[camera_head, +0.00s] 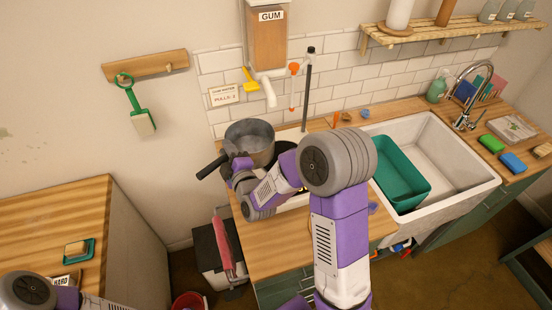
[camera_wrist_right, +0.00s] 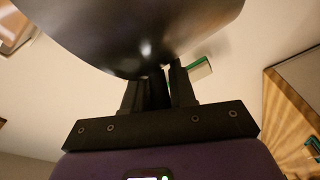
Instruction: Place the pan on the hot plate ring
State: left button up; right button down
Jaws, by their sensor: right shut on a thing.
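The grey metal pan (camera_head: 250,138) is in the head view, below the gum dispenser and over the left back part of the counter. Its dark handle (camera_head: 211,167) points down to the left. My right gripper (camera_head: 238,162) is shut on the pan at its near side, by the handle. In the right wrist view the dark pan wall (camera_wrist_right: 140,35) fills the top, above my right gripper's black fingers (camera_wrist_right: 162,85). The hot plate (camera_head: 290,134) is mostly hidden behind my right arm and the pan; its ring cannot be made out clearly. My left gripper is out of view.
The gum dispenser (camera_head: 268,40) hangs on the wall, its white spout (camera_head: 269,95) above the pan. A dark upright rod (camera_head: 307,90) stands behind the hot plate. A sink (camera_head: 455,160) with a green tub (camera_head: 400,175) lies right. The front counter (camera_head: 270,245) is clear.

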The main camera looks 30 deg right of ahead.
jog(key=d+m+h+b, duration=0.1)
jog(key=d+b, duration=0.2)
jog(key=w+d+r+h+b, duration=0.1)
jog(key=d+h+b, duration=0.1)
jog(key=d+b, duration=0.1)
jog(key=w+d+m+h+b, duration=0.1)
jog(key=d+b, duration=0.3)
jog(key=b, duration=0.1)
jog(key=shift+r+m+g, duration=0.25)
jog(key=shift+m+g, duration=0.05)
jog(key=shift+m+h, duration=0.3)
jog(key=shift+h, duration=0.1)
jog(key=f+b, duration=0.2)
jog(key=f, duration=0.1)
jog(key=d+f+b, duration=0.1)
jog(key=f+b, duration=0.4)
jog(key=shift+s+d+f, duration=0.25)
jog(key=shift+d+f, duration=0.05)
jog(key=shift+f, duration=0.05)
jog(key=shift+f, duration=0.15)
jog(key=c, duration=0.9)
grip_release()
jog(key=shift+f, duration=0.1)
